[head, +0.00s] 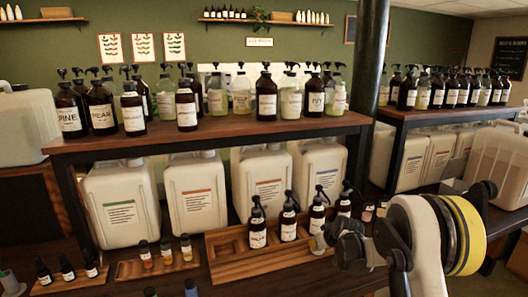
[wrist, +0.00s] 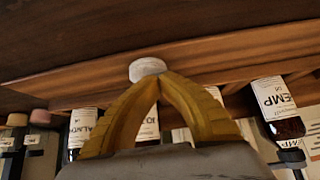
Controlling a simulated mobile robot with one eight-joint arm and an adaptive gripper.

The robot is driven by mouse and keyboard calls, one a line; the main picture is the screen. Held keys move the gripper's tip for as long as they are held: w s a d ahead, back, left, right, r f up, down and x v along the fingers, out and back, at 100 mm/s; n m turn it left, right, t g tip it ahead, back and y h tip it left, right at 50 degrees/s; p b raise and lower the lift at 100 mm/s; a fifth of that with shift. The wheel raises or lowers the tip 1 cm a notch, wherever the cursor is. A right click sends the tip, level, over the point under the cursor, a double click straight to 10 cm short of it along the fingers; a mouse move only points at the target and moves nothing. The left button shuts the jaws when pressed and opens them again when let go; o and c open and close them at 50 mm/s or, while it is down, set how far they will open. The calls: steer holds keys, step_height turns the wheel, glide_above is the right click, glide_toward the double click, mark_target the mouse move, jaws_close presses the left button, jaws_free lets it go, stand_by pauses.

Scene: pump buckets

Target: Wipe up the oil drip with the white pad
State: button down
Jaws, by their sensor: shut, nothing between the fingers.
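A small round white thing (wrist: 147,68), which looks like the white pad, is at the wooden tray's edge in the wrist view. A pale round shape (head: 318,243) beside my gripper in the head view may be the same thing. My gripper's yellow fingers (wrist: 157,82) are shut, their tips together with nothing between them. The tips appear right at the white thing; I cannot tell whether they touch it. In the head view my dark gripper (head: 340,243) is by the tray's right part, its fingertips not clear. I cannot make out an oil drip in either view.
Dark pump bottles (head: 257,228) stand in and behind the wooden tray (head: 235,265), close to my gripper. Small sample bottles (head: 165,252) stand on a board to the left. White jugs (head: 255,185) fill the space under the upper shelf (head: 210,130).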

steer(key=shift+s, duration=0.1)
steer(key=shift+s+d+r+p, duration=0.2)
steer(key=shift+s+d+r, duration=0.25)
steer(key=shift+s, duration=0.65)
steer(key=shift+s+d+r+p, duration=0.15)
steer(key=shift+s+d+r, duration=0.3)
steer(key=shift+s, duration=0.6)
steer(key=shift+s+d+r+p, duration=0.2)
steer(key=shift+s+r, duration=0.4)
steer(key=shift+s, duration=0.5)
steer(key=c, duration=1.8)
jaws_free()
steer(key=shift+o, duration=0.2)
